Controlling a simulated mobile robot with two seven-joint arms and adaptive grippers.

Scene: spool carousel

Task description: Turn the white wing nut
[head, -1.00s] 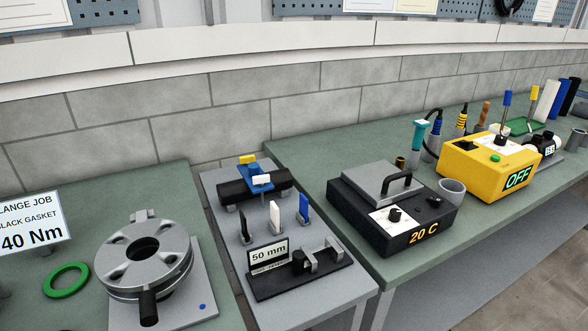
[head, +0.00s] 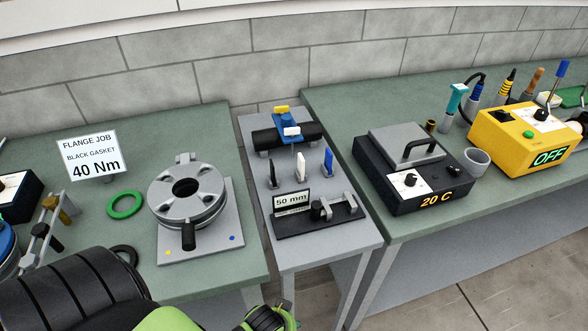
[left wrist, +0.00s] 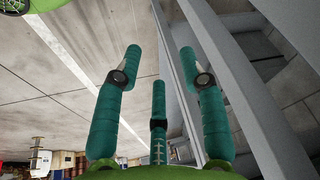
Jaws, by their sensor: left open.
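The white wing nut (head: 291,131) is a small flat block on the near side of a blue clamp (head: 287,123) in the head view. The clamp sits over a black pipe (head: 262,138) on the narrow grey table. A yellow wing nut (head: 282,109) is on the clamp's far side. My left gripper (left wrist: 160,62) shows in the left wrist view with its teal fingers apart and nothing between them. It points toward grey table legs and floor, away from the nut. In the head view its fingers are not visible. My right gripper is not in view.
Black, white and blue upright pieces (head: 300,167) and a 50 mm sign (head: 292,201) stand in front of the clamp. A round grey flange (head: 160,205) is on the left bench. A black heater box (head: 408,185) stands on the right bench.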

